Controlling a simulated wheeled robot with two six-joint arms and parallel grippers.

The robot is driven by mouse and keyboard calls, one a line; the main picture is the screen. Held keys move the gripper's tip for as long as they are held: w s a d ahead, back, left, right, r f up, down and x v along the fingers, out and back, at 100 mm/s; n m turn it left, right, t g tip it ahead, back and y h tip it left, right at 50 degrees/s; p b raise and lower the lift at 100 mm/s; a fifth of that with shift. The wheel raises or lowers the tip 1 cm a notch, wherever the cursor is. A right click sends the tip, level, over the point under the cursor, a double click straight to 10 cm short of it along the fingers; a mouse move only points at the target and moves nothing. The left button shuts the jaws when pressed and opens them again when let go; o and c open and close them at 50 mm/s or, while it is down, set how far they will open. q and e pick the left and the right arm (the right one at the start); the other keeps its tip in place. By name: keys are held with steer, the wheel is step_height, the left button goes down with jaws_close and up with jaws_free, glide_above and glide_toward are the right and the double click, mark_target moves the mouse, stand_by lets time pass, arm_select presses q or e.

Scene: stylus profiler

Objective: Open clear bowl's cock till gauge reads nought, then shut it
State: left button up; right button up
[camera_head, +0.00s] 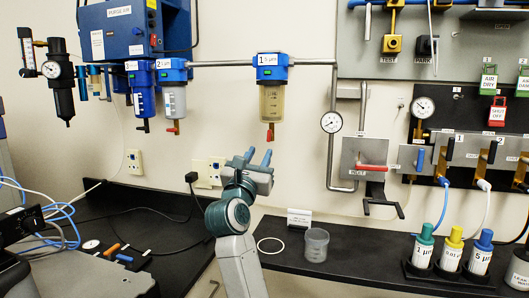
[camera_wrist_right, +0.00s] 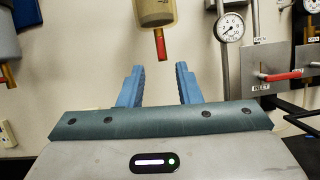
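The filter with the clear, amber-tinted bowl (camera_head: 271,104) hangs under a blue head on the wall pipe. Its red-ended cock (camera_head: 270,133) points down below the bowl. The bowl (camera_wrist_right: 156,12) and cock (camera_wrist_right: 160,45) also show in the right wrist view. My right gripper (camera_head: 258,157) is open and empty just below the cock, not touching it. In the right wrist view its fingers (camera_wrist_right: 158,82) stand apart, with the cock above the gap. A round gauge (camera_head: 331,122) is right of the bowl; it also shows in the wrist view (camera_wrist_right: 230,28). Its reading is too small to tell. My left gripper is not in view.
Two blue-headed filters (camera_head: 141,80) (camera_head: 173,90) hang to the left, also with bottom cocks. A red inlet lever (camera_head: 371,168) sits right of the gauge. A clear cup (camera_head: 316,245) and white ring (camera_head: 270,245) are on the black bench below. Several bottles stand at right.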

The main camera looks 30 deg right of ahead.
steer(key=shift+b+v, duration=0.3)
steer(key=shift+v, duration=1.35)
